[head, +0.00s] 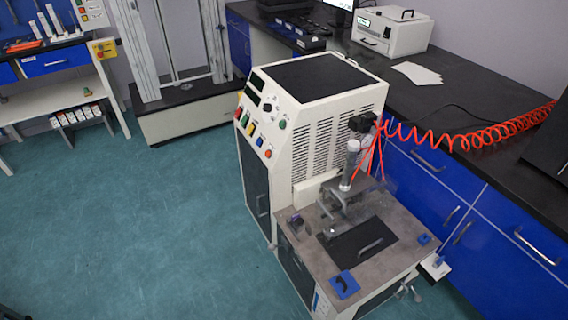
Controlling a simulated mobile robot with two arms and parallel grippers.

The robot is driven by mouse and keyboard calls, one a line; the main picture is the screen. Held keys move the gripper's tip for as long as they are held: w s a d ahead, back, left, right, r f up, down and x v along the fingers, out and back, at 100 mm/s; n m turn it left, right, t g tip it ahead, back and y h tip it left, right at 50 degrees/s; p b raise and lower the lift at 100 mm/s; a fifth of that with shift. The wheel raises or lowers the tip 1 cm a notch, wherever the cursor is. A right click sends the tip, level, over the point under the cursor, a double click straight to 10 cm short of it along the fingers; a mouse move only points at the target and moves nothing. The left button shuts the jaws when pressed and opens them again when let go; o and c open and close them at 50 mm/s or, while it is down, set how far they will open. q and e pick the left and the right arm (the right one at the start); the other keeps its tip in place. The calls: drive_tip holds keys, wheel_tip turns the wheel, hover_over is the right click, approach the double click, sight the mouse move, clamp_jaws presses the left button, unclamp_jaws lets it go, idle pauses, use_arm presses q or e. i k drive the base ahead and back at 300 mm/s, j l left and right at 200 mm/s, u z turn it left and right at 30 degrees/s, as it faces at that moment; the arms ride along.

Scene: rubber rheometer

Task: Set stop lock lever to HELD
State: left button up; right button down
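The rheometer (318,150) is a cream cabinet with a black top and slatted side, standing mid-floor beside the bench. Its low work deck (310,252) carries a clear-guarded press under a grey cylinder (350,165) and a dark plate with a handle (370,247). A blue block with a dark handle (344,284) sits at the deck's front corner. A small dark and purple part (296,222) is at the left edge. A small metal lever-like part (410,287) hangs below the right front edge. I cannot tell which part is the stop lock lever, nor its setting. Neither gripper is visible.
The sloped panel (263,108) has coloured buttons. A red coiled hose (470,135) runs from the press across the black bench (450,95) with blue drawers. A white boxed instrument (391,31) stands at the back. The teal floor (150,220) left of the machine is open.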

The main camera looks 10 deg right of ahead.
sight(271, 246)
drive_tip(key=k+l+u, duration=0.3)
drive_tip(key=k, duration=0.15)
drive_tip(key=k+l+u, duration=0.15)
drive_tip(key=k+u, duration=0.15)
drive_tip(key=k, duration=0.15)
